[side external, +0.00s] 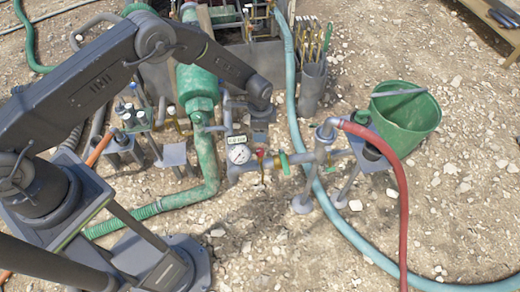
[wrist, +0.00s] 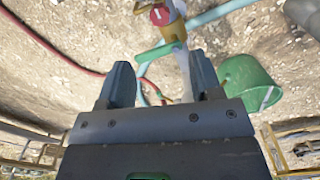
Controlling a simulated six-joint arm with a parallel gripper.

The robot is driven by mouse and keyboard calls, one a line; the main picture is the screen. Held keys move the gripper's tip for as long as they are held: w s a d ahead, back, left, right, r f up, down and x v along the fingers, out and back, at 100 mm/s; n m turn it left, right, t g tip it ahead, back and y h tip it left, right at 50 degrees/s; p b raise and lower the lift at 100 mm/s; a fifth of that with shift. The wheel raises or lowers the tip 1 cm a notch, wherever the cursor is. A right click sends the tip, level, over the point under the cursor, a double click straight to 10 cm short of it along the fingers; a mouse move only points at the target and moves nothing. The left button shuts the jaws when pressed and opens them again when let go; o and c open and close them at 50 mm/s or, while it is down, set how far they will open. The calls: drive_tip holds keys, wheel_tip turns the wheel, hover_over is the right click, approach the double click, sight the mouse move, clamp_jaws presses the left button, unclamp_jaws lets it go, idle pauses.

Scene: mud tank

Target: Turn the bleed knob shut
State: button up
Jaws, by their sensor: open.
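A red round knob with a pale mark (wrist: 160,14) sits on a brass valve body at the top of the wrist view; I take it as the bleed knob. In the side view a small red handle (side external: 261,154) shows on the pipe beside the pressure gauge (side external: 239,154). A green lever (wrist: 158,51) lies just below the knob in the wrist view. My gripper (wrist: 160,64) is open, with its two fingers apart and nothing held. The knob appears beyond the fingertips, apart from them. In the side view my gripper's fingers cannot be made out clearly.
A green bucket (side external: 405,118) stands to the right, with a red hose (side external: 392,165) curving down beside it. A light blue hose (side external: 291,95) runs past the pipework. A green pipe (side external: 207,160) stands left of the gauge. Bare stony ground lies in front.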

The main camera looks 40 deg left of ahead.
sight(260, 151)
wheel_tip(260, 151, down, 12)
drive_tip(key=shift+r, duration=0.1)
drive_tip(key=shift+c, duration=0.2)
drive_tip(key=c, duration=0.9)
drive_tip(key=shift+m, duration=0.7)
drive_tip(key=o, duration=0.9)
drive_tip(key=shift+o, duration=0.2)
wheel_tip(260, 151, up, 14)
